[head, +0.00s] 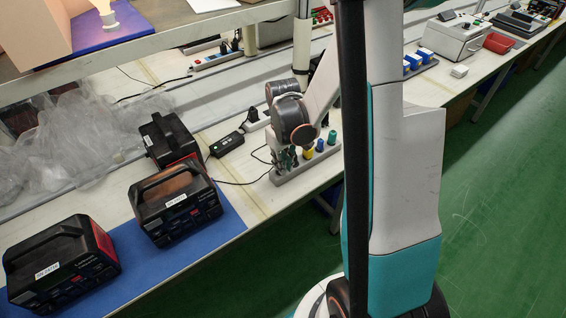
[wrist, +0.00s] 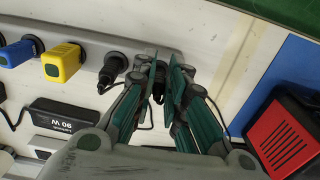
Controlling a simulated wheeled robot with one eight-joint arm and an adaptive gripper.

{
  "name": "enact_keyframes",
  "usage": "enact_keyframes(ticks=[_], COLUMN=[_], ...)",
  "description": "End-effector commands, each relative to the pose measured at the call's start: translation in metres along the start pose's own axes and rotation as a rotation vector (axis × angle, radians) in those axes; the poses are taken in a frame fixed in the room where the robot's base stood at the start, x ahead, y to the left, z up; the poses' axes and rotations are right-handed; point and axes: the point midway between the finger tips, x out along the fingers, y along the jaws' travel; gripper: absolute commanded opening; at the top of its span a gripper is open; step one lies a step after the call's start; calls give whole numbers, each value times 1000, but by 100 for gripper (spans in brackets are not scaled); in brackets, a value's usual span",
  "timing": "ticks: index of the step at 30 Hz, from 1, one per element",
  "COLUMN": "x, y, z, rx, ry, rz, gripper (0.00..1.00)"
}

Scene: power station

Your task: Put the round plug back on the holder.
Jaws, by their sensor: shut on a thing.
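The holder is a grey strip (head: 292,177) along the bench edge; it also shows in the wrist view (wrist: 88,38). My gripper (head: 284,163) is over its near-left end, pointing down. In the wrist view my gripper (wrist: 166,68) has its fingers closed around a dark round plug (wrist: 158,88), mostly hidden between the teal pads. The plug is at the end of the holder; I cannot tell if it is seated or just above. Beside it on the holder are a black plug with a cable (wrist: 113,66), a yellow plug (wrist: 62,63) and a blue plug (wrist: 20,52).
A black adapter (head: 227,144) with cables lies behind the holder. Black power stations (head: 175,205) stand to the left on a blue mat (head: 226,226). Crumpled clear plastic (head: 70,140) lies further left. A shelf overhangs the back of the bench.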

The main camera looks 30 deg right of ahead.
Motion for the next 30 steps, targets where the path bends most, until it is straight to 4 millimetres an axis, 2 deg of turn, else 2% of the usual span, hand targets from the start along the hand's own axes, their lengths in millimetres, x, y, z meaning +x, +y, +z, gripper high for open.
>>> enact_keyframes(ticks=[22,23,25,26,30], x=[1,1,1,1,1], y=[0,0,0,0,0], z=[0,0,0,0,0], rx=[0,0,0,0,0], ry=[0,0,0,0,0], rz=[0,0,0,0,0], gripper=[0,17,33,36,36])
